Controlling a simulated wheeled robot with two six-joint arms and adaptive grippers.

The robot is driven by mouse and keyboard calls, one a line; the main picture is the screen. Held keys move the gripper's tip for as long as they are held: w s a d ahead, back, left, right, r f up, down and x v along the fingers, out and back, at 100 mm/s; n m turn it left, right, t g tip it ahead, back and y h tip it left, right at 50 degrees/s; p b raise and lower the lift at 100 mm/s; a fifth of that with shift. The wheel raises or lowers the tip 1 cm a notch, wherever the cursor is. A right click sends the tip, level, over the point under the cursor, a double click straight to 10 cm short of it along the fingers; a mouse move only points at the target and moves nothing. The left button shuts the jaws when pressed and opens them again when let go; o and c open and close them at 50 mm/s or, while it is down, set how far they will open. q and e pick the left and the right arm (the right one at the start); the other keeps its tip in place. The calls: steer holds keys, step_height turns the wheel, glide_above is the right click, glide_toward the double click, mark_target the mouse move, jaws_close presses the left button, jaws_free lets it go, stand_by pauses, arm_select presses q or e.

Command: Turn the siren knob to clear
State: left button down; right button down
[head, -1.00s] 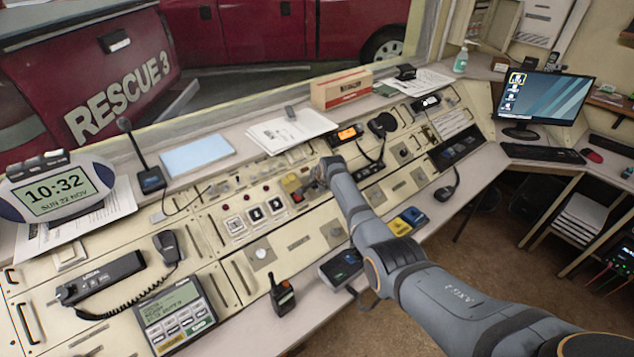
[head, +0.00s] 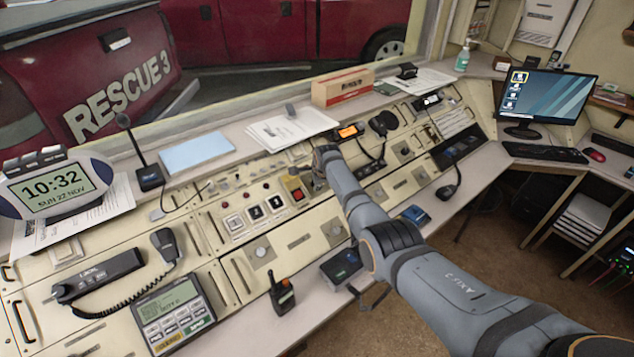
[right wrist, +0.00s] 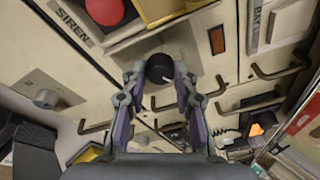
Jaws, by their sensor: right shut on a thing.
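The siren knob (right wrist: 159,68) is a round black knob with a short white pointer line, on the cream console panel. In the right wrist view the line points to the lower right. My right gripper (right wrist: 160,78) is shut on the knob, with a fingertip on either side of it. A "SIREN" label (right wrist: 74,20) shows at the upper left, beside a red button (right wrist: 104,9). In the head view my right gripper (head: 319,164) is at the middle of the console and hides the knob. My left gripper is not in view.
A red and yellow button unit (head: 295,190) sits just left of my right gripper. A handset (head: 375,163) with a cord is to its right. Papers (head: 290,130) and a cardboard box (head: 342,87) lie on the ledge behind. A radio (head: 281,294) stands at the front edge.

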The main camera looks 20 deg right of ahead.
stand_by(0.3)
steer(key=c, duration=1)
jaws_free()
steer(key=v, duration=1.2)
steer(key=shift+f, duration=0.1)
